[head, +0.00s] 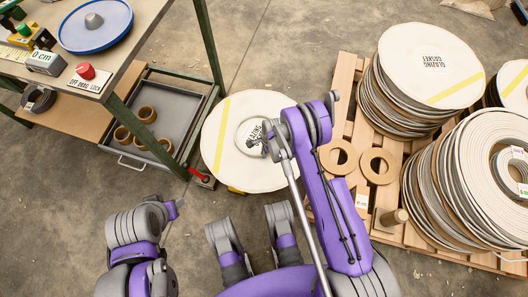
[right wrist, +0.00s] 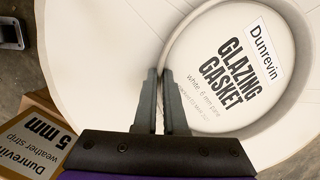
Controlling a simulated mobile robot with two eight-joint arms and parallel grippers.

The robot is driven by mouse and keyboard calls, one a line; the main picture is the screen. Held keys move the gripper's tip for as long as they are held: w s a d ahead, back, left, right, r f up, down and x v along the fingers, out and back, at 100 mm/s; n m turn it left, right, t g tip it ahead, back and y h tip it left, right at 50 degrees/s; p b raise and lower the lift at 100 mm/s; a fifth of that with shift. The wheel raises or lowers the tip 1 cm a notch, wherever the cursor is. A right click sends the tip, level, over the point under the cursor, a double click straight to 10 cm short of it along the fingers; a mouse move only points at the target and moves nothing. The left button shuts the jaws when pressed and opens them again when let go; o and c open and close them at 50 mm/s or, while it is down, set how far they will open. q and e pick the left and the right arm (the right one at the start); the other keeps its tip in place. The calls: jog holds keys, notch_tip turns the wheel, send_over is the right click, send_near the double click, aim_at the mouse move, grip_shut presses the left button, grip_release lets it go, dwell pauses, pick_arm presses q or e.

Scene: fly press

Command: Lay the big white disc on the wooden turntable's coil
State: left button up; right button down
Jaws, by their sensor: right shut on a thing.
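The big white disc (head: 228,168) has a yellow stripe near its left edge and a raised round centre printed "GLAZING GASKET". It fills most of the right wrist view (right wrist: 100,35). My right gripper (head: 268,150) is over the disc's right half. In the right wrist view its two dark fingers (right wrist: 152,85) are shut at the rim of the raised centre. I cannot identify the wooden turntable or its coil; what lies under the disc is hidden. A red lever (head: 202,179) sticks out at the disc's lower left.
A pallet (head: 346,75) on the right bears stacks of white coils, one topped by a similar striped disc (head: 465,60), and cardboard rings (head: 378,166). A green-legged bench (head: 118,75) stands left, above a grey tray (head: 182,104). Floor is clear between bench and pallet at the top.

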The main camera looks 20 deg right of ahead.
jog(key=shift+f, duration=0.35)
dwell(0.3)
jog(key=c, duration=0.9)
grip_release()
jog(key=shift+o, duration=0.3)
jog(key=o, duration=0.4)
jog(key=shift+r+p, duration=1.6)
jog(key=shift+r, duration=1.9)
